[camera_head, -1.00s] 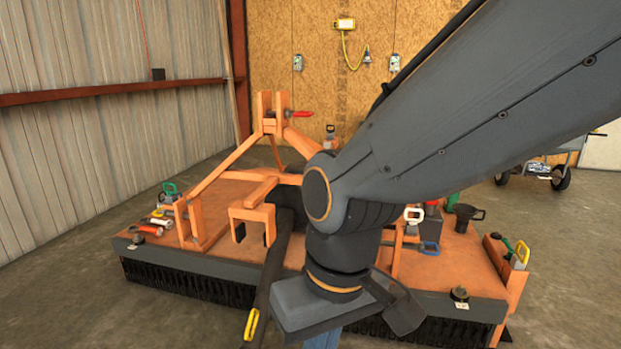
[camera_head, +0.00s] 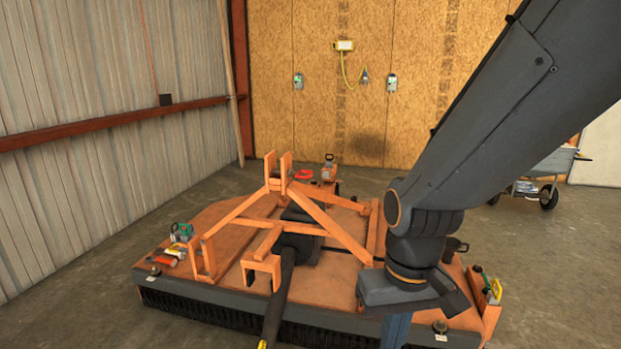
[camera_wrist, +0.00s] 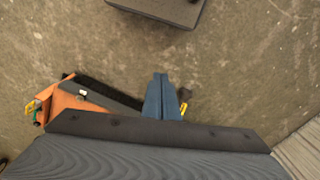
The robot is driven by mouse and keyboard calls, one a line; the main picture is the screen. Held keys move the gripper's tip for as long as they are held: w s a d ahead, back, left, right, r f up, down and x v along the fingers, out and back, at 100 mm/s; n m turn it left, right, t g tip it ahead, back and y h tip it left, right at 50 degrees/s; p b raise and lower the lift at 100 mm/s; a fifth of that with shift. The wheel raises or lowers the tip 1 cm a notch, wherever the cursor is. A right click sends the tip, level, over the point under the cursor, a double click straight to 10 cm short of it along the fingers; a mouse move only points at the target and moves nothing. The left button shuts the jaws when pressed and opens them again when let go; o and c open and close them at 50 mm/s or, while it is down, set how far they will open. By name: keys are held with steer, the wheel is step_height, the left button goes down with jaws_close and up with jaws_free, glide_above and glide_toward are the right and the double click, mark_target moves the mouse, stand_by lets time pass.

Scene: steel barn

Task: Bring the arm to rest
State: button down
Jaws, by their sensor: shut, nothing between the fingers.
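My arm reaches in from the upper right in the head view, with its wrist over the right part of an orange mower deck (camera_head: 330,270). Below the wrist, only a blue part of my gripper (camera_head: 395,331) shows, cut off by the bottom edge. In the wrist view my gripper's blue fingers (camera_wrist: 161,80) are together, with nothing between them. They point over the concrete floor, and the mower's orange corner (camera_wrist: 62,101) lies to their left.
Small tools lie on the deck's left corner, including a flashlight (camera_head: 164,261). An orange tool holder (camera_head: 484,297) is at its right corner. A cart (camera_head: 550,170) stands behind on the right. A metal wall (camera_head: 70,170) closes the left; open floor lies in front of it.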

steer(key=s+d+r+m+p, duration=0.1)
steer(key=s+d+r+p, duration=0.1)
steer(key=d+r+p, duration=0.4)
steer(key=r+p, duration=0.1)
steer(key=p, duration=0.2)
steer(key=shift+d+r+m, duration=0.2)
steer(key=shift+r+m, duration=0.1)
steer(key=shift+r, duration=0.05)
